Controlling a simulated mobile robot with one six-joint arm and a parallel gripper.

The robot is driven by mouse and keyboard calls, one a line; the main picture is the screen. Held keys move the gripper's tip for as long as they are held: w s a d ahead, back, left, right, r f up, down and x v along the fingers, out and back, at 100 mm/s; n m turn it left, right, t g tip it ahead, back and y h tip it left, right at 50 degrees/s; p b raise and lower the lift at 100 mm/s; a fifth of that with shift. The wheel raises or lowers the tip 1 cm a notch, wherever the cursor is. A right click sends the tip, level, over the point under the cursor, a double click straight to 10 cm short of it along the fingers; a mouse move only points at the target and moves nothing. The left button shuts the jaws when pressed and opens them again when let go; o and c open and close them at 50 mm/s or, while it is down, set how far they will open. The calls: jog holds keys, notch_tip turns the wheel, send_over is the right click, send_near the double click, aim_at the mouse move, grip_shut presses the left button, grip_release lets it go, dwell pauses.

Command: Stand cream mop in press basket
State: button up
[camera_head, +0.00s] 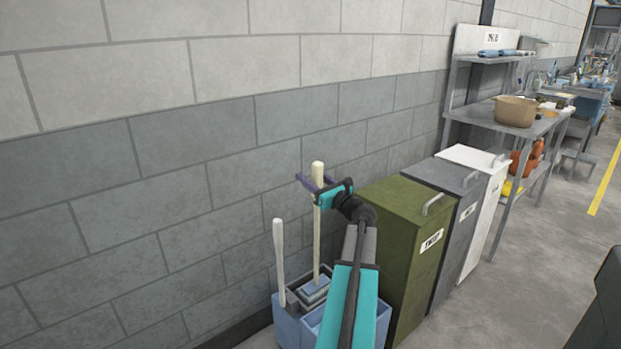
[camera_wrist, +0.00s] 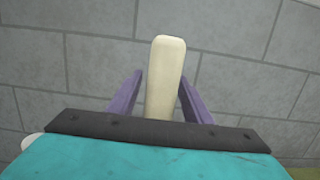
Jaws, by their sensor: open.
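The cream mop (camera_head: 317,230) stands upright, its lower end down at the grey press basket (camera_head: 312,291) on the blue bucket (camera_head: 287,329). Whether its head sits fully inside the basket is too small to tell. My gripper (camera_head: 308,184) is open near the top of the mop's handle. In the wrist view the cream handle (camera_wrist: 165,80) rises between the two purple fingers of my gripper (camera_wrist: 160,95), with gaps on both sides. My arm hides part of the bucket's right side.
A second, white handle (camera_head: 279,262) stands at the bucket's left. Green (camera_head: 405,250), grey (camera_head: 445,190) and white (camera_head: 470,160) bins stand to the right along the block wall (camera_head: 200,150). A metal table (camera_head: 500,120) holds a pot (camera_head: 515,111). Open floor (camera_head: 520,305) lies at the right.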

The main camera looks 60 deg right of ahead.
jog(key=shift+r, duration=0.15)
jog(key=v, duration=1.2)
dwell(0.7)
